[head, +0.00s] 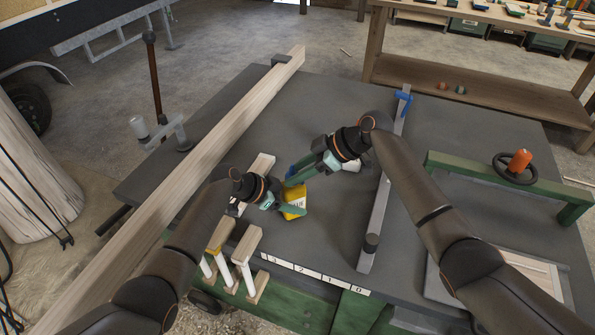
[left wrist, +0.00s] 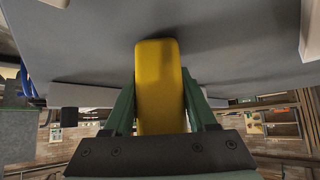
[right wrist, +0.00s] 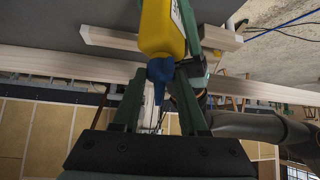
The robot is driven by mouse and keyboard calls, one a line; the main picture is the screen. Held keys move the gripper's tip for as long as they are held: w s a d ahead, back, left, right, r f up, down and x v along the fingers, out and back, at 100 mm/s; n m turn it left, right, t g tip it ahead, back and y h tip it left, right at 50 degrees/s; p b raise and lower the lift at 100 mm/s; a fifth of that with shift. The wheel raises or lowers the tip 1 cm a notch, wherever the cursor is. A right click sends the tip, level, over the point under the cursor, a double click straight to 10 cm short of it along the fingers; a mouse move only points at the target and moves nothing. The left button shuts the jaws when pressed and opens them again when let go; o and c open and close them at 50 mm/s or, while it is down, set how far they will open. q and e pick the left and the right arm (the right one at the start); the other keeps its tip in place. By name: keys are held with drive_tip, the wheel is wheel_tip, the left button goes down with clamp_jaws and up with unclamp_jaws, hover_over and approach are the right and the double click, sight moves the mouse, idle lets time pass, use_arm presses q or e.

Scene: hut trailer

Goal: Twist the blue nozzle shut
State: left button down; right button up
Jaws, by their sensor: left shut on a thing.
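A yellow bottle (head: 294,199) with a blue nozzle is held over the grey tabletop. My left gripper (head: 283,207) is shut on the bottle; the left wrist view shows the yellow body (left wrist: 160,85) between its fingers. My right gripper (head: 297,175) is at the nozzle end of the bottle. In the right wrist view, the blue nozzle (right wrist: 160,72) points down between the right fingertips, one on each side. I cannot tell whether both fingers press on it. The nozzle is mostly hidden in the head view.
A long wooden beam (head: 190,185) lies along the table's left side. A metal bar with a blue clamp (head: 403,97) lies right of my grippers. Small wooden-ended clamps (head: 245,245) stand at the front edge. A green frame (head: 460,172) is at the right.

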clamp_jaws()
drive_tip(key=shift+s+m+t+h, duration=0.1)
drive_tip(key=shift+m+t+h, duration=0.3)
drive_tip(key=shift+m+t, duration=0.9)
drive_tip(key=o, duration=0.5)
unclamp_jaws()
drive_tip(key=shift+s, duration=0.1)
drive_tip(key=shift+a+g, duration=0.1)
drive_tip(key=shift+g, duration=0.2)
